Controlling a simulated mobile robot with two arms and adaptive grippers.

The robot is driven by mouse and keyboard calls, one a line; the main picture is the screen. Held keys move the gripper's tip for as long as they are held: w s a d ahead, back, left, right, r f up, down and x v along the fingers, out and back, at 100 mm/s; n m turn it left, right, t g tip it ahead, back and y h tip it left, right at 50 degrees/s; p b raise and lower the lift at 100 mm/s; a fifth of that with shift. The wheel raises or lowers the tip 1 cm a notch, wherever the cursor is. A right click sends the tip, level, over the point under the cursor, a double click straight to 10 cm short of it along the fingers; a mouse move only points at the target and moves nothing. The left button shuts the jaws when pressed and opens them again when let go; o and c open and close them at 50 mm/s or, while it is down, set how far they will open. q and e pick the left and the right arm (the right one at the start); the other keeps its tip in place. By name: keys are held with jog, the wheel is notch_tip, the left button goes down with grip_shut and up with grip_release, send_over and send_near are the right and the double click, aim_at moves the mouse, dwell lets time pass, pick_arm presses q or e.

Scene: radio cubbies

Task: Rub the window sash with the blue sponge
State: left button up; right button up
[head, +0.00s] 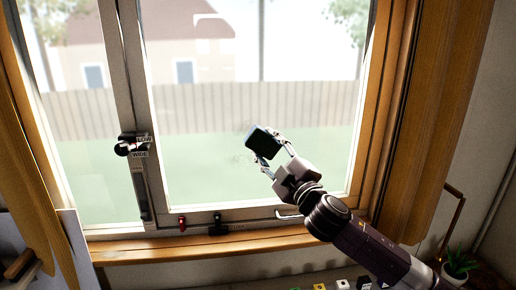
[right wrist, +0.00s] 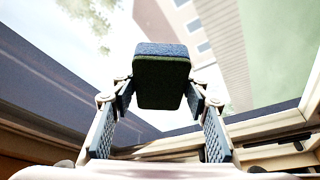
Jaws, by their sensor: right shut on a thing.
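The blue sponge (head: 263,141) is held in front of the window glass. It also shows in the right wrist view (right wrist: 162,75), with a blue top and a dark green side. My right gripper (head: 268,149) is shut on it, one finger on each side. The window sash (head: 345,203) is a pale frame around the large pane. The sponge appears over the lower right part of this pane, above the bottom rail. I cannot tell whether it touches the glass. Faint smudges (head: 243,157) show on the pane beside it. My left gripper is not in view.
A black handle (head: 130,147) sits on the left upright near labels reading LOW and WIDE. A red catch (head: 182,222) and a black catch (head: 217,226) are at the bottom rail. A wooden sill (head: 190,246) runs below. A potted plant (head: 458,264) stands at lower right.

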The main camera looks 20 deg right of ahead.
aim_at(220, 133)
jog(key=shift+d+r+p, duration=0.1)
jog(key=shift+r+p, duration=1.05)
jog(key=shift+r, duration=0.15)
jog(key=shift+w+a+p, duration=0.2)
jog(key=shift+w+a, duration=0.05)
jog(key=shift+a, duration=0.7)
jog(key=shift+w+a+p, duration=0.2)
jog(key=shift+w+a, duration=0.05)
jog(key=shift+a, duration=0.65)
jog(key=shift+w+a+p, duration=0.2)
jog(key=shift+w+a, duration=0.05)
jog(key=shift+a, duration=0.7)
jog(key=shift+w+a+f, duration=0.1)
jog(key=shift+w+a, duration=0.15)
jog(key=shift+a, duration=0.6)
jog(key=shift+w+a+r, duration=0.1)
jog(key=shift+w+a, duration=0.2)
jog(key=shift+a, duration=0.55)
jog(key=shift+w+a+f, duration=0.1)
jog(key=shift+w+a, duration=0.15)
jog(key=shift+a, duration=0.6)
